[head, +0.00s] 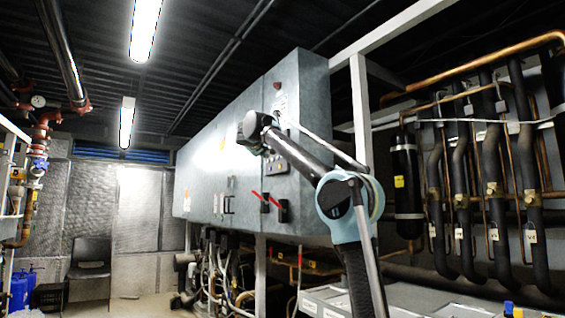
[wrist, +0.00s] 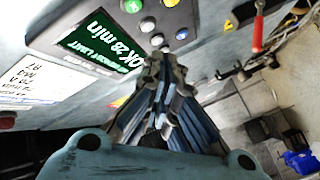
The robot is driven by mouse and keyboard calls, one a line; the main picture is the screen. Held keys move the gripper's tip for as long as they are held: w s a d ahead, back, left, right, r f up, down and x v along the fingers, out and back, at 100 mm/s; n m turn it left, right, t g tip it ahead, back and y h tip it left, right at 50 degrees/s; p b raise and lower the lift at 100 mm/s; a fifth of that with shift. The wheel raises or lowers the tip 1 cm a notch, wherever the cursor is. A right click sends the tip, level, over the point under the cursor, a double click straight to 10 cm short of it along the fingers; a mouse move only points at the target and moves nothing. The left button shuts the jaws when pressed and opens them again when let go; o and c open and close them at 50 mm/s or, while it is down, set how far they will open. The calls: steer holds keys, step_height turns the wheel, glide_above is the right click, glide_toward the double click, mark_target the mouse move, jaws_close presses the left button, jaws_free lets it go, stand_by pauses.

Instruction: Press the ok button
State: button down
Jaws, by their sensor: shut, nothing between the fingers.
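In the wrist view, a control panel with a lit green display (wrist: 92,48) fills the upper left; its text includes "OK 28 min". Beside the display are several round buttons: a green one (wrist: 131,5), a white one (wrist: 147,24), a smaller pale one (wrist: 157,39) and a blue one (wrist: 182,34). I read no label on any button. My gripper (wrist: 165,62) is shut and empty, its tips just below the pale button in the picture; I cannot tell whether they touch the panel. In the head view, my arm's end is in front of the grey cabinet (head: 225,155).
Red-handled switches (head: 282,205) stick out of the cabinet front; one red handle (wrist: 258,28) shows in the wrist view. Insulated pipes (head: 490,180) stand at the right. A chair (head: 90,265) and blue containers (head: 20,288) are at the back left.

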steer(key=shift+w+d, duration=0.7)
steer(key=shift+d, duration=0.35)
steer(key=shift+w+d, duration=0.7)
steer(key=shift+d, duration=0.35)
steer(key=shift+w+d+r, duration=0.1)
steer(key=shift+w+d, duration=0.2)
steer(key=shift+d, duration=0.4)
stand_by(0.8)
steer(key=shift+a, duration=0.1)
steer(key=shift+s+a, duration=0.45)
steer(key=shift+a, duration=0.15)
steer(key=shift+a, duration=0.1)
steer(key=s+a, duration=0.1)
steer(key=a, duration=0.1)
steer(key=s+a, duration=0.1)
steer(key=a, duration=0.1)
steer(key=shift+s, duration=0.4)
stand_by(0.3)
stand_by(0.7)
